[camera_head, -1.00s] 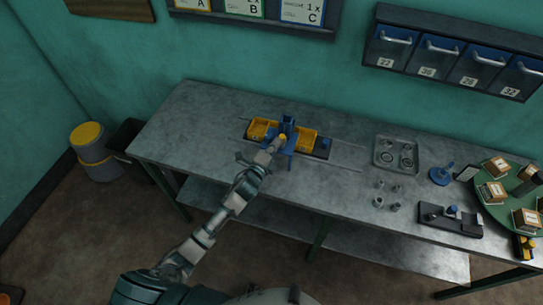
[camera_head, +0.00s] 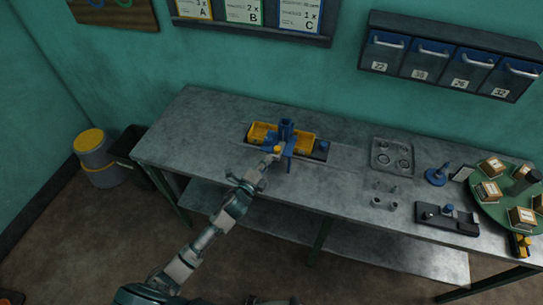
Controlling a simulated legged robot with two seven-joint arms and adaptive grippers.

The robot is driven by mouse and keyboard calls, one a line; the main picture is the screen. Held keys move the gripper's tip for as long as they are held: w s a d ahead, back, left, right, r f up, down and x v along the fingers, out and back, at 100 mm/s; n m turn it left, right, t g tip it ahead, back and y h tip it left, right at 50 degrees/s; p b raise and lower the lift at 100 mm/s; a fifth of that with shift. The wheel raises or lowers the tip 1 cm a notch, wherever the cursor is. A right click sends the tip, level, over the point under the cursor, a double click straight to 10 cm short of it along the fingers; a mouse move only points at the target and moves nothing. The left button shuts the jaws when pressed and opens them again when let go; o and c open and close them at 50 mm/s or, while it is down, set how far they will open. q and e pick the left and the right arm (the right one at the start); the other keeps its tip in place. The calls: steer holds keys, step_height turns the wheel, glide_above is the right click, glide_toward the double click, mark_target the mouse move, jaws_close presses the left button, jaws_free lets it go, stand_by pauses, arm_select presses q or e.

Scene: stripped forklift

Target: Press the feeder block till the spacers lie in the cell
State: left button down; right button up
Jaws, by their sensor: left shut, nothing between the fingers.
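The feeder (camera_head: 286,127) stands on the bench as a blue upright piece between two yellow trays, a left one (camera_head: 261,133) and a right one (camera_head: 300,141). A yellow-ended block (camera_head: 278,149) sticks out of its near side. My left gripper (camera_head: 271,157) reaches in from the lower left. Its tips are shut and empty, just in front of the yellow end; I cannot tell whether they touch it. Spacers and the cell are too small or hidden to make out. My right gripper is not in view.
A metal tray with rings (camera_head: 392,156), several grey cylinders (camera_head: 377,202), a black fixture (camera_head: 446,217), a blue stand (camera_head: 437,175) and a green turntable (camera_head: 507,207) with boxes fill the right side. The bench's left end is clear.

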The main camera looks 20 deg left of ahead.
arm_select(q)
steer(key=v, duration=0.6)
steer(key=shift+a+b, duration=0.25)
steer(key=shift+b, duration=0.15)
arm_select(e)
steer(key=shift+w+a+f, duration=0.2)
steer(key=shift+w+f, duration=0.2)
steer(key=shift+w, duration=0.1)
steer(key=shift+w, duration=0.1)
arm_select(q)
steer(key=shift+a+f, duration=0.1)
steer(key=shift+a, duration=0.1)
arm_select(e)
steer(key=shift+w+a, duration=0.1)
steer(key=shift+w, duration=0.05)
arm_select(q)
steer(key=shift+d, duration=0.1)
